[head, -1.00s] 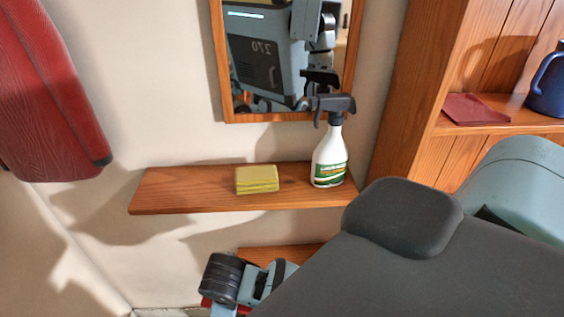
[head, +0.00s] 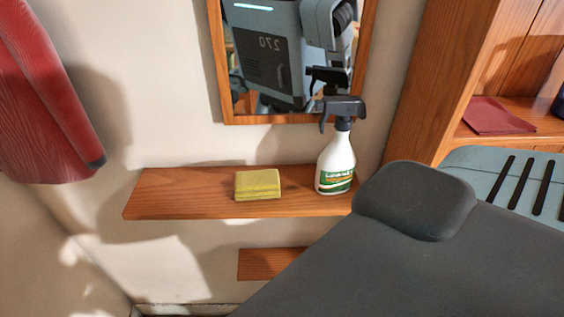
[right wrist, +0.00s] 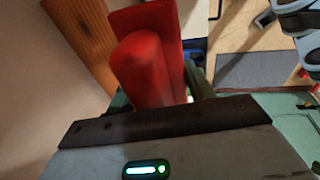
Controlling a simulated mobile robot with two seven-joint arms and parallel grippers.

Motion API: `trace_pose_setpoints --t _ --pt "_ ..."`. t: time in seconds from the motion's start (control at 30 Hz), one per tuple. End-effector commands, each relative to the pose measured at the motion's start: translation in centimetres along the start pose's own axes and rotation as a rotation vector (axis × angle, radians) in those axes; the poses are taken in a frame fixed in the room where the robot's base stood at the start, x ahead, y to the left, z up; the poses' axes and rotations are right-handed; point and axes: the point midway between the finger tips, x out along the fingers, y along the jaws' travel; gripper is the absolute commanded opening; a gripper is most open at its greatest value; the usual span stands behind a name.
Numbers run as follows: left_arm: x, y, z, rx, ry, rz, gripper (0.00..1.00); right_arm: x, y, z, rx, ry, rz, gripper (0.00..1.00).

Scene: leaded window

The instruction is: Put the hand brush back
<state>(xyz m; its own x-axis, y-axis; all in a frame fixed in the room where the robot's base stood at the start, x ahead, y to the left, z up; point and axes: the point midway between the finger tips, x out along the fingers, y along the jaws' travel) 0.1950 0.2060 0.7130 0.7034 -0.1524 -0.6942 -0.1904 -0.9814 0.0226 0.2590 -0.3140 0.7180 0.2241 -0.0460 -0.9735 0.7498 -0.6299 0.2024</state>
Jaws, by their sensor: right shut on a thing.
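In the right wrist view a red object (right wrist: 147,72), which I take to be the hand brush, sits between the fingers of my right gripper (right wrist: 160,95). The gripper is shut on it, and the fingers are mostly hidden behind the wrist body. Any bristles cannot be made out. Neither the brush nor the right gripper shows in the head view now. My left gripper is in neither current view.
A wooden shelf (head: 165,194) holds a yellow sponge (head: 258,185) and a spray bottle (head: 337,160). Below is a smaller, bare wooden ledge (head: 268,264), partly hidden by my dark arm. A mirror (head: 368,40) hangs above. A red thing (head: 45,110) hangs at left.

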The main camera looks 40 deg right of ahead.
Motion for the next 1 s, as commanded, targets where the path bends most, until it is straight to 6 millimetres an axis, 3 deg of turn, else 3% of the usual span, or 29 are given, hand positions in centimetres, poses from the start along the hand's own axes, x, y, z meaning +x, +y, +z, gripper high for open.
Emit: trace_pose_setpoints --t 0.27,0.6,0.8,1.0 --pt "-0.1 0.0 -1.0 -0.004 0.018 -0.003 0.49 1.5 5.0 -2.7 0.003 0.005 0.006 0.02" --pt "0.0 0.1 -0.6 -0.005 0.013 -0.003 0.49 4.0 10.9 -5.6 0.002 0.001 0.002 0.02" --pt "0.0 0.1 -0.3 -0.006 0.006 -0.002 0.49 4.7 12.5 -6.4 0.002 0.000 0.001 0.02" --pt "0.0 0.0 -0.4 -0.003 0.008 -0.002 0.49 4.7 12.8 -6.5 0.001 0.000 0.002 0.02"
